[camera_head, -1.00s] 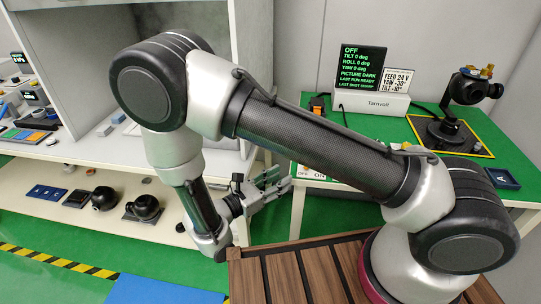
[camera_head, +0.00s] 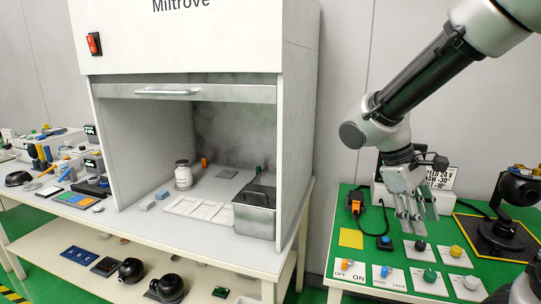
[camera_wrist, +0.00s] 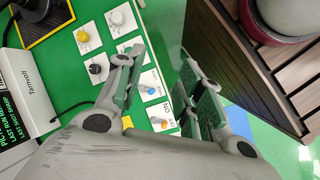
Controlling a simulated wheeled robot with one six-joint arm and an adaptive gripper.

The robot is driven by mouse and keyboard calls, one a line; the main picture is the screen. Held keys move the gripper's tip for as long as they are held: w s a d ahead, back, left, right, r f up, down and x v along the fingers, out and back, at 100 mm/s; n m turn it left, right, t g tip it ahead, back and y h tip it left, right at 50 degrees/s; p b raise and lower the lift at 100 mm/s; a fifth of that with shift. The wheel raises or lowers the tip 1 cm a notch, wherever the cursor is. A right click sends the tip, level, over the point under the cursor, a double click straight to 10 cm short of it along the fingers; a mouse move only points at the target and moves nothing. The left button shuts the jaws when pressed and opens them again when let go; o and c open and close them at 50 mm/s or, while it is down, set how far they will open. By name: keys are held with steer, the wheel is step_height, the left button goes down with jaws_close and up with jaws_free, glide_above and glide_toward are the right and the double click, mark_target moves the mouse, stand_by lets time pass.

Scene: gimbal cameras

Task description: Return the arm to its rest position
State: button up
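My arm comes in from the upper right of the head view, bent at the elbow, with its forearm reaching down to the left. My gripper (camera_head: 414,218) points down over the green table (camera_head: 345,212) and hides part of the white unit behind it. In the wrist view my gripper (camera_wrist: 162,68) is open, its two fingers apart with nothing between them. The panels with knobs and switches lie beyond the fingers there. I cannot tell the exact height of the fingertips above the panels.
White panels carry a yellow knob (camera_head: 456,251), a green knob (camera_head: 430,275) and an orange switch (camera_head: 347,265). A black gimbal camera (camera_head: 522,187) stands on the right. An open-fronted cabinet (camera_head: 180,92) fills the middle left. Wooden slats (camera_wrist: 240,55) show in the wrist view.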

steer(key=s+d+r+m+t+y, duration=0.4)
steer(key=s+r+m+t, duration=0.2)
steer(key=s+r, duration=0.1)
steer(key=shift+s+d+r+m+y, duration=0.15)
steer(key=shift+s+d+m+y, duration=0.2)
steer(key=shift+s, duration=0.4)
steer(key=shift+a, duration=0.1)
